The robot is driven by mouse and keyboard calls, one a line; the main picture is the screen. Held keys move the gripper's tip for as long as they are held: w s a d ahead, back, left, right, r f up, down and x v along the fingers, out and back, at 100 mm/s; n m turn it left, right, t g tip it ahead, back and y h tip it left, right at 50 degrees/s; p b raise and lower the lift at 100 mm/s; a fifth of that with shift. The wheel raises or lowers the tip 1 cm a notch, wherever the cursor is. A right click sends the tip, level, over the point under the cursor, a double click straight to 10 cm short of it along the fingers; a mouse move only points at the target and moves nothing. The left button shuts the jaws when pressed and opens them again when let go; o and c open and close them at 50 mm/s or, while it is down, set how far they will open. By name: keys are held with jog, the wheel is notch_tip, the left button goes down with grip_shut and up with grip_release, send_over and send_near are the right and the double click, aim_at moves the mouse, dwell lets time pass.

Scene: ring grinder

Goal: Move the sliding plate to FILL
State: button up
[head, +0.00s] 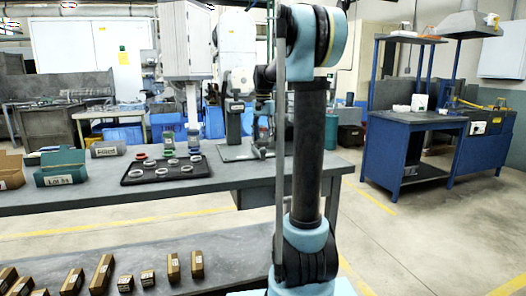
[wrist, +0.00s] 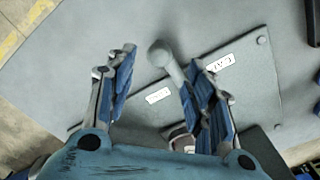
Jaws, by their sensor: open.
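In the wrist view, my gripper (wrist: 158,68) is open, with blue pads on both fingers. A grey rod with a round knob (wrist: 160,52) shows between the fingertips, closer to the right finger. I cannot tell whether a finger touches it. Below lies a grey flat plate (wrist: 252,88) with two white labels, one near the middle (wrist: 157,96) and one further right (wrist: 219,63); their words are not clearly readable. The right finger hides part of the plate. In the head view, the grinder's grey base (head: 236,153) stands on the bench, partly hidden by my arm.
A black tray (head: 133,178) with several white rings lies left of the grinder on the grey bench (head: 100,198). A teal box (head: 60,179) and a grey labelled container (head: 105,149) stand further left. Several small brown boxes (head: 103,272) stand on the nearer surface.

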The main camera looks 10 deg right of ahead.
aim_at(263, 148)
jog(key=shift+f, duration=3.1)
jog(key=shift+c, duration=0.5)
grip_shut()
